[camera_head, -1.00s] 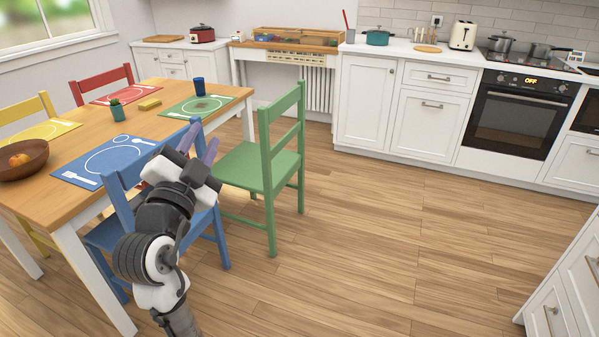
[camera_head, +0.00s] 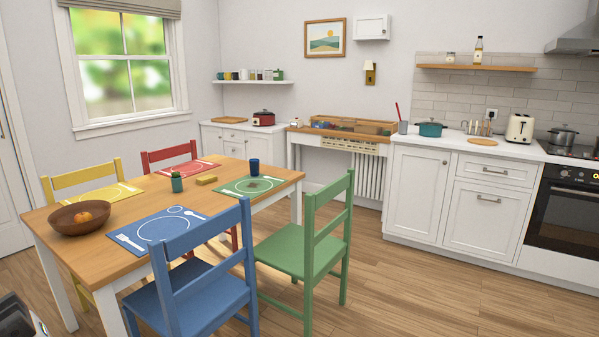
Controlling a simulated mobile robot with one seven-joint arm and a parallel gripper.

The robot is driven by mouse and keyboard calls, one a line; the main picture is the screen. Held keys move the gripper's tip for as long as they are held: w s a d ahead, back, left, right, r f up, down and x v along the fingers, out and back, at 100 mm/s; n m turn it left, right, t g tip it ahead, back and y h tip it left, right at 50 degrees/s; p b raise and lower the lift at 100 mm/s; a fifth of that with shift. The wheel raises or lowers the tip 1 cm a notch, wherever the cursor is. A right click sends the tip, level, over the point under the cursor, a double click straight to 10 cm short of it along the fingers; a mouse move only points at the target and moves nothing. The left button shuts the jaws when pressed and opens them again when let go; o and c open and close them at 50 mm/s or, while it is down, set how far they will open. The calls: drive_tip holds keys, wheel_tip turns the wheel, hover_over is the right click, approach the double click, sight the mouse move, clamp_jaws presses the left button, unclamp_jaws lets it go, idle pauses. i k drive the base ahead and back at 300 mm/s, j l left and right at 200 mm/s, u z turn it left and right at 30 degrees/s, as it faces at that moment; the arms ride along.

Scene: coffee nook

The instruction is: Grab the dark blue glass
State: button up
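The dark blue glass (camera_head: 254,167) stands upright on the wooden table (camera_head: 165,195), near its far right corner. It is at the back edge of the green placemat (camera_head: 247,188). My gripper is not in view. Only a small dark part of my own body shows at the bottom left corner.
A blue chair (camera_head: 205,275) and a green chair (camera_head: 305,245) stand at the near and right sides of the table. Floor at the right is clear.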

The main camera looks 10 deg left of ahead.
sight(253, 163)
drive_tip(key=i+l+z, duration=0.1)
drive_tip(key=i+z, duration=0.75)
drive_tip(key=i, duration=2.35)
drive_tip(key=i+l+u, duration=0.1)
drive_tip(key=i, duration=1.15)
drive_tip(key=i+u, duration=0.35)
drive_tip(key=i, duration=0.2)
drive_tip(key=i+l+u, duration=0.2)
drive_tip(key=i+u, duration=1.1)
drive_tip(key=i, duration=0.15)
drive_tip(key=i+u, duration=0.25)
drive_tip(key=i, duration=0.35)
drive_tip(key=i+u, duration=0.25)
drive_tip(key=i, duration=0.3)
drive_tip(key=i+j+z, duration=0.1)
drive_tip(key=i+z, duration=0.2)
drive_tip(key=i, duration=0.25)
drive_tip(key=i+j+z, duration=0.3)
drive_tip(key=i, duration=0.25)
drive_tip(key=l, duration=0.1)
